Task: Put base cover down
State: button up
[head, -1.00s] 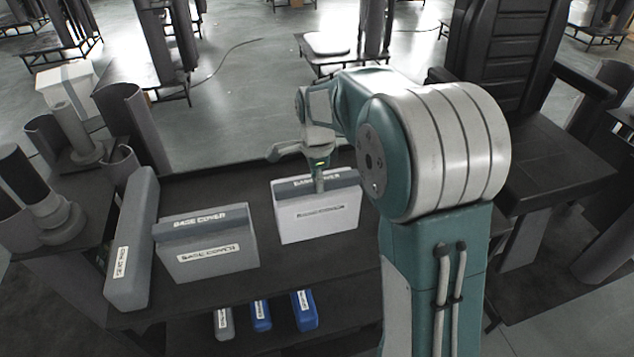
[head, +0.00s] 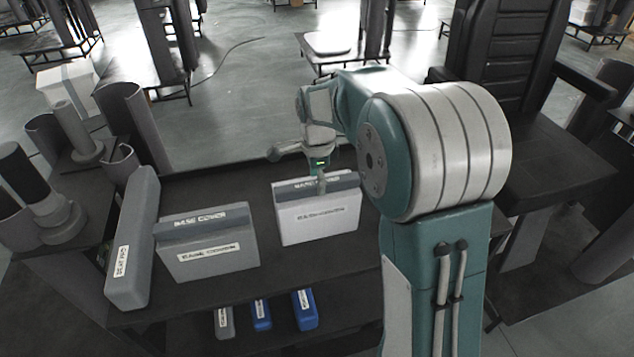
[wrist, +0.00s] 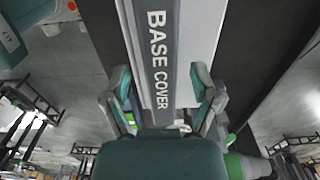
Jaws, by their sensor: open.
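A light grey base cover (head: 318,218) stands upright on the dark table, with a darker grey raised strip labelled BASE COVER along its top. My gripper (head: 321,178) is directly above this strip. In the wrist view, the fingers of my gripper (wrist: 161,100) are spread to either side of the base cover's strip (wrist: 158,60), with gaps between. A second, greyer base cover (head: 207,247) stands on the table to the left. The fingertips are small and partly hidden in the head view.
A long grey labelled block (head: 134,240) lies at the table's (head: 262,283) left end. Two blue pieces (head: 304,311) and a grey one (head: 224,323) sit on a lower shelf. A black padded chair-like structure (head: 505,80) stands at the right.

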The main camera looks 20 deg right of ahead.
notch_tip(320, 180, up, 11)
jog(key=s+r+n+t, duration=0.35)
jog(key=s+n, duration=0.45)
jog(key=s, duration=0.4)
jog(key=s+f+n+t, duration=0.2)
jog(key=s+f+n, duration=0.2)
jog(key=s+n, duration=0.6)
jog(key=s, duration=0.4)
jog(key=shift+a, duration=0.15)
